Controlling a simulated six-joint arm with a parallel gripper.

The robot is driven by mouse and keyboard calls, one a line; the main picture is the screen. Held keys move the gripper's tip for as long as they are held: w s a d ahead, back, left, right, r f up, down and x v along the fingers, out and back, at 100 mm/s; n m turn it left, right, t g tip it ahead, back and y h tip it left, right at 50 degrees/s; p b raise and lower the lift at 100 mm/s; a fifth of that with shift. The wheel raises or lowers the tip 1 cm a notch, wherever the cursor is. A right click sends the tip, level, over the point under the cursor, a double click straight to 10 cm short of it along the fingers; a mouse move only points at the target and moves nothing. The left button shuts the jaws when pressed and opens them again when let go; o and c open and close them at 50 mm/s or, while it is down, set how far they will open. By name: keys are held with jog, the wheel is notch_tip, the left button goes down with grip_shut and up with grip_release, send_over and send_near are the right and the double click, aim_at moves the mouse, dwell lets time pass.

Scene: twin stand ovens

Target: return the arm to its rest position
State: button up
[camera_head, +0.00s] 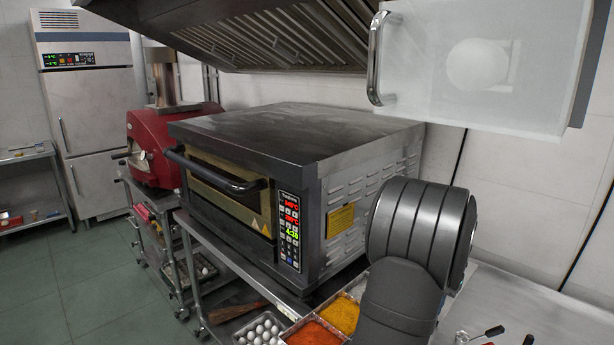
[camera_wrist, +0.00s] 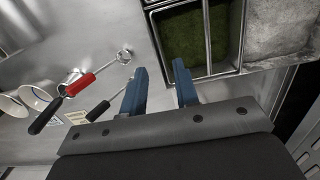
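My gripper (camera_wrist: 159,76) shows in the wrist view with its two blue fingers apart and nothing between them. It is above a steel counter (camera_wrist: 100,35), beside a compartment of green contents (camera_wrist: 200,42). In the head view my dark arm is at the lower right, in front of the oven's right side; the fingers are hidden there. The steel stand oven (camera_head: 300,135) has its front door (camera_head: 225,190) shut and its panel (camera_head: 288,230) lit. A red oven (camera_head: 165,145) stands behind it to the left.
A red-and-black-handled tool (camera_wrist: 80,85) lies on the counter near white bowls (camera_wrist: 35,95). Trays of orange powder (camera_head: 314,333), yellow powder (camera_head: 340,314) and eggs (camera_head: 260,330) sit below the oven. A hood (camera_head: 260,35) and a white cabinet (camera_head: 480,65) hang above.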

jog(key=shift+f, duration=1.5)
jog(key=shift+r, duration=0.1)
notch_tip(320, 180, up, 17)
notch_tip(320, 180, down, 17)
jog(key=shift+r, duration=0.1)
notch_tip(320, 180, up, 6)
jog(key=shift+f, duration=0.1)
dwell(0.4)
